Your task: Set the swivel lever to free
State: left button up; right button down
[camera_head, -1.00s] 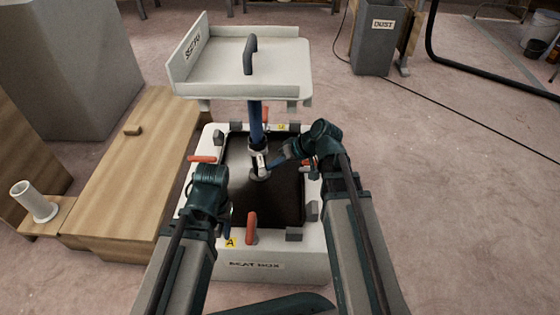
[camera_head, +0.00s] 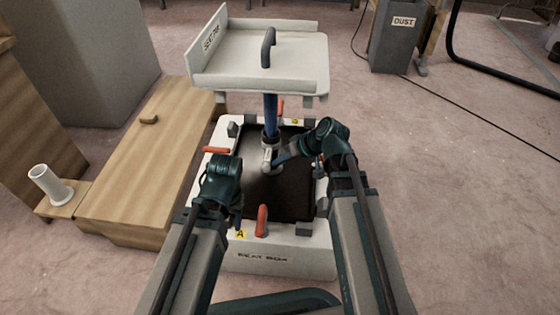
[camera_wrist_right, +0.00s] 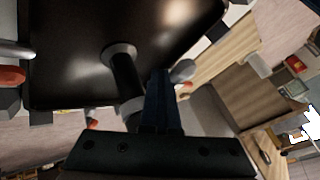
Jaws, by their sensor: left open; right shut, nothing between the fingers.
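The seat post (camera_head: 270,112) stands upright in the dark recess of the seat box (camera_head: 262,258) and carries the white seat tray (camera_head: 270,62). A pale grey collar (camera_head: 269,140) surrounds its lower part, with a small pale lever-like part (camera_head: 267,156) at its front. My right gripper (camera_head: 277,162) is shut and empty, close beside this part; contact cannot be told. In the right wrist view, my shut fingers (camera_wrist_right: 161,98) are beside the post (camera_wrist_right: 126,78), and a grey rounded end (camera_wrist_right: 182,71) shows behind them. My left gripper (camera_head: 238,220) is open, low over the box's front left. The lever's marking is not readable.
Red handles (camera_head: 262,220) and grey blocks surround the recess. A wooden bench (camera_head: 150,160) stands close on the left, with a white tube (camera_head: 50,184) on a wooden ledge. A grey dust bin (camera_head: 398,40) stands at the back right. The floor on the right is mostly open.

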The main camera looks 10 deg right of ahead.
jog(key=shift+a+r, duration=0.1)
jog(key=shift+r, duration=0.05)
jog(key=p+v, duration=1)
jog(key=v, duration=0.3)
jog(key=shift+d+r+p, duration=0.2)
jog(key=shift+d+p, duration=0.05)
jog(key=shift+p, duration=0.05)
jog(key=shift+s, duration=0.15)
